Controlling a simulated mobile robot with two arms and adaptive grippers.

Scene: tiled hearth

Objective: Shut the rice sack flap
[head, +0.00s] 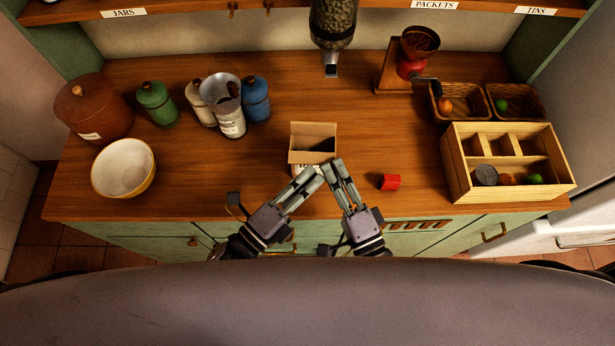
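The rice sack (300,168) stands at the middle of the counter near its front. It looks like a small tan box with a pale label, and its top shows a dark opening. Its flap (313,130) stands up along the far side of the opening. My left gripper (314,174) and my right gripper (333,165) are at the sack's near side, tips close together, and partly hide its front. Neither visibly holds anything. Their fingers lie close to each other, and I cannot tell whether they are fully shut or whether they touch the sack.
A wooden crate (456,178) stands farther right. A bowl (123,168) and several canisters, including a blue one (256,100), stand left. A hopper (333,25) hangs behind the sack. A grinder (411,68) stands back right.

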